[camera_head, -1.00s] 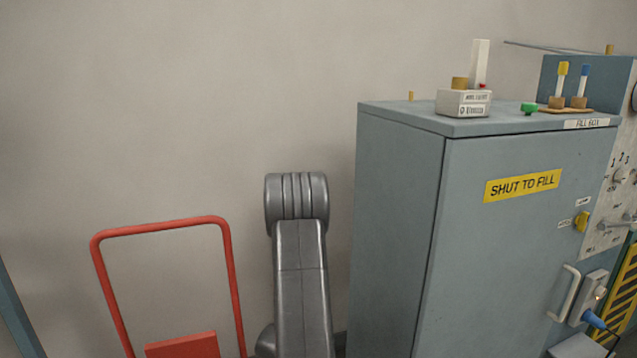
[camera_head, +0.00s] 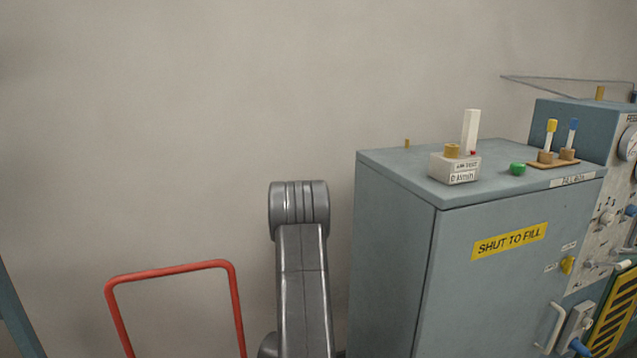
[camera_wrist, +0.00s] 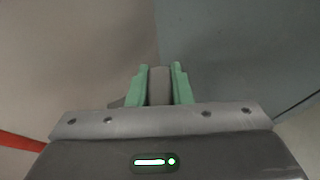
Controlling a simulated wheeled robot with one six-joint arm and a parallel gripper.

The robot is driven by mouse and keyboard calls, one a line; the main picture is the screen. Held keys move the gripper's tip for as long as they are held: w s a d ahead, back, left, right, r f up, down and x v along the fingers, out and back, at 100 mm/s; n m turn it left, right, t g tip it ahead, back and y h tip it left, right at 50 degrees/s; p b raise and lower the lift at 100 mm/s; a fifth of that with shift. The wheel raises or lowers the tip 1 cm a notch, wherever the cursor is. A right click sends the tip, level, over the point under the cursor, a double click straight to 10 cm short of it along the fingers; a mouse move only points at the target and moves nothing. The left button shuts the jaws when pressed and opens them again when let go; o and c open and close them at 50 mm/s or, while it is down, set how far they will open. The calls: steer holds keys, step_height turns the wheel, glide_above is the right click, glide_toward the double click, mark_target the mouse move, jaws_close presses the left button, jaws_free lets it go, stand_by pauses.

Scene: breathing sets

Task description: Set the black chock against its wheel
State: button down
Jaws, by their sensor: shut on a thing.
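My gripper (camera_wrist: 160,86) has green fingers and shows in the wrist view, shut on a plain grey block (camera_wrist: 160,84). I cannot tell from its colour or shape whether this is the black chock. No black chock shows clearly elsewhere, and no wheel is in view. In the head view my grey arm rises at the lower middle; its gripper end is out of that picture. A red tubular handle frame (camera_head: 168,269) stands left of my arm, cut off below. A red strip (camera_wrist: 20,141) shows at the left of the wrist view.
A blue-grey cabinet (camera_head: 395,235) marked "SHUT TO FILL" stands close to the right of my arm. On top are a small labelled box (camera_head: 455,167), a green knob (camera_head: 518,169) and a tube rack (camera_head: 553,164). A plain wall is behind. The floor is hidden in the head view.

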step_height(320, 180, up, 12)
steer(key=w+n+t+y, duration=0.1)
steer(key=w+n+y, duration=0.1)
steer(key=shift+f, duration=0.25)
steer(key=shift+s, duration=0.1)
